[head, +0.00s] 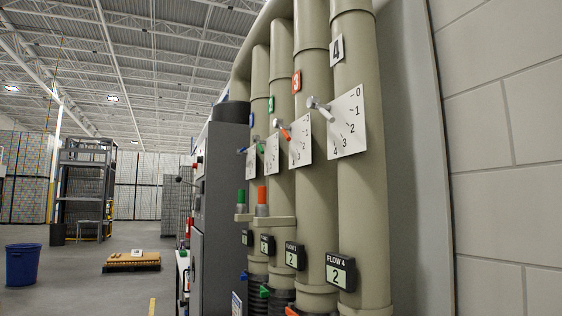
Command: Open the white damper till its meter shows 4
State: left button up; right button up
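The white damper handle (322,109) is on the nearest beige pipe (358,200), which carries a number 4 label (337,49). It slants down and right from its pivot, in front of a white dial plate (349,130) marked 0 to 4 from top to bottom. I cannot tell exactly which mark it points at. Below it, the black meter labelled FLOW 4 (340,272) shows 2. Neither of my grippers is in view.
Several similar pipes stand behind, with a red handle (285,132) and a green handle (262,148) on their dials. A grey cabinet (222,190) stands left of them. A block wall (505,170) closes the right side. Open floor (100,290) lies left, with a blue bin (22,265).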

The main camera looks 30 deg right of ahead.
aim_at(313, 102)
jog(key=z, duration=1.25)
